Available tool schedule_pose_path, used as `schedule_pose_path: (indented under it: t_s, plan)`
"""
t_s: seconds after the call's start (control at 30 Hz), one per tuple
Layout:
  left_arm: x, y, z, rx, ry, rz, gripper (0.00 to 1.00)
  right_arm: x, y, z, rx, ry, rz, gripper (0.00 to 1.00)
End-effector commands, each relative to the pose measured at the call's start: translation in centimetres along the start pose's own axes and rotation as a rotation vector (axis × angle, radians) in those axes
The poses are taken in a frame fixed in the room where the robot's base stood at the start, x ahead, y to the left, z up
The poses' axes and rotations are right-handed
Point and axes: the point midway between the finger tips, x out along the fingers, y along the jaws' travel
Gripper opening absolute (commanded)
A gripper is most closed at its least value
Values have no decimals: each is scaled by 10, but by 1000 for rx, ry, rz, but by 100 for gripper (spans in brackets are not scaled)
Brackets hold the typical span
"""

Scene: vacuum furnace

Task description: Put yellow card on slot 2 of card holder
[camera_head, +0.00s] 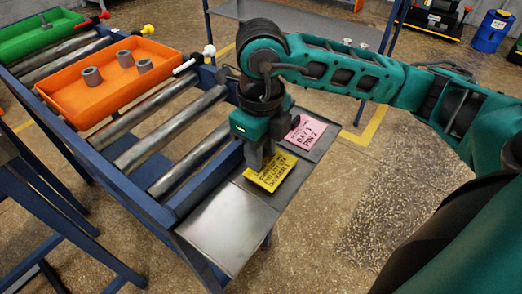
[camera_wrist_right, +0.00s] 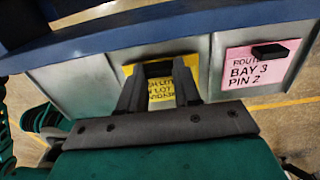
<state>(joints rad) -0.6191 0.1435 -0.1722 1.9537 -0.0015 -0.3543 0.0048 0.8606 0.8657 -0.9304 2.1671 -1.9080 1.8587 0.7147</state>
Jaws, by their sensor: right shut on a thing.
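The yellow card (camera_head: 270,174) with black print is over the middle section of the grey metal card holder (camera_head: 218,228). My right gripper (camera_head: 260,160) points down and is shut on the card's edge. In the right wrist view, my right gripper (camera_wrist_right: 160,80) hides part of the yellow card (camera_wrist_right: 182,96), which lines up with the middle section. I cannot tell whether the card rests on the plate or is just above it. A pink card (camera_head: 304,132) is in the section beside it; the section on the other side is bare. My left gripper is not in view.
The holder is fixed to the side of a blue-framed roller conveyor (camera_head: 140,150). An orange tray (camera_head: 110,100) with grey cylinders and a green tray (camera_head: 40,35) stand on the rollers. A blue drum (camera_head: 491,31) stands at the far right. The floor beside the holder is clear.

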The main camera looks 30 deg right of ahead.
Motion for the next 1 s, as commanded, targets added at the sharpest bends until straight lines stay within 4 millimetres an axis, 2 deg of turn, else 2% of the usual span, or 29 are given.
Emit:
schedule_pose_path:
  t_s: [0.07,0.4,0.43,0.6,0.7,1.0]
  plan:
    - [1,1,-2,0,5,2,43,6,0,0,0,-1,0,4]
    - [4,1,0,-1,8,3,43,11,0,0,0,-2,-1,4]
    - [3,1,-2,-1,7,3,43,9,0,0,0,-3,-1,35]
    - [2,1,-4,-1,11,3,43,8,0,0,0,-2,-1,51]
    - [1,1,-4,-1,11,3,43,8,0,0,0,-2,-1,58]
    - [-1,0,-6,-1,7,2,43,4,0,0,0,-2,0,58]
